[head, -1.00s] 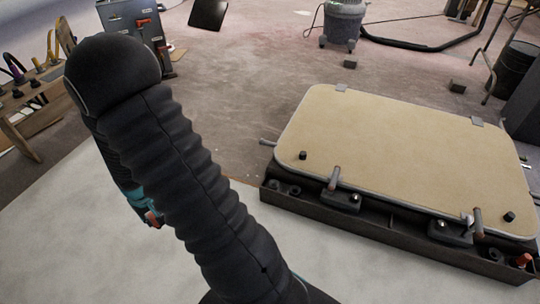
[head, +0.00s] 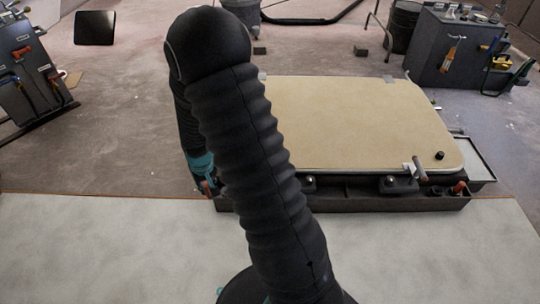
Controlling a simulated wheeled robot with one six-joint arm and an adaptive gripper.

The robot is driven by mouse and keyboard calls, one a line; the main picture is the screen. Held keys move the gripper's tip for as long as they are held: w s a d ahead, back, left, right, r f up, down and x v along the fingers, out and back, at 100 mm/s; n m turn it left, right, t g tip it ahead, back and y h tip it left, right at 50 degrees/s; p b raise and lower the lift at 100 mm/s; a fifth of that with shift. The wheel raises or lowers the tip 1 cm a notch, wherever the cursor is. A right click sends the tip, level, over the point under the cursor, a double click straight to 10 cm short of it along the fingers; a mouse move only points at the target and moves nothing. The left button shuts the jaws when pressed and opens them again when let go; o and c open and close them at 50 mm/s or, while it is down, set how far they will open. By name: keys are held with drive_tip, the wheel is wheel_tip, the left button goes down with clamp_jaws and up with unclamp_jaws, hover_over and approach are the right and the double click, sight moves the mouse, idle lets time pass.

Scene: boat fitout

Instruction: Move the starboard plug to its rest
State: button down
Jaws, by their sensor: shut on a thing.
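My gripper (head: 207,184) shows only as a small part below a teal band, left of my ribbed arm. A small orange-red piece, seemingly a plug, is at its tip; most of the jaws are hidden. Another orange-red plug (head: 459,187) stands upright at the right end of the dark tray (head: 340,203). The beige hatch panel (head: 360,118) lies on that tray. A black knob (head: 439,155) sits at its near right corner. My arm covers the panel's left side and part of the tray's front, so I cannot tell which rest is free.
Clamps with a handle (head: 420,168) line the tray's front edge. A shallow pale side tray (head: 473,160) adjoins on the right. A grey tool cabinet (head: 462,50) is at the back right, and a tool stand (head: 35,75) at the left. The pale floor (head: 100,245) in front is clear.

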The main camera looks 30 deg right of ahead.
drive_tip(key=w+d+f+m+h, duration=0.1)
drive_tip(key=w+d+m, duration=0.1)
drive_tip(key=d+m, duration=0.45)
drive_tip(key=w+d+m, duration=0.2)
drive_tip(key=d+m, duration=0.2)
drive_tip(key=d, duration=0.6)
wheel_tip(320, 180, down, 10)
drive_tip(key=b, duration=0.5)
drive_tip(key=shift+s+d+f+g, duration=0.15)
drive_tip(key=shift+d+g, duration=0.1)
drive_tip(key=shift+g, duration=0.05)
drive_tip(key=shift+f+b, duration=0.3)
drive_tip(key=shift+f, duration=0.1)
drive_tip(key=shift+f+b, duration=0.35)
drive_tip(key=shift+f, duration=1.7)
drive_tip(key=c, duration=0.9)
unclamp_jaws()
drive_tip(key=shift+o, duration=0.2)
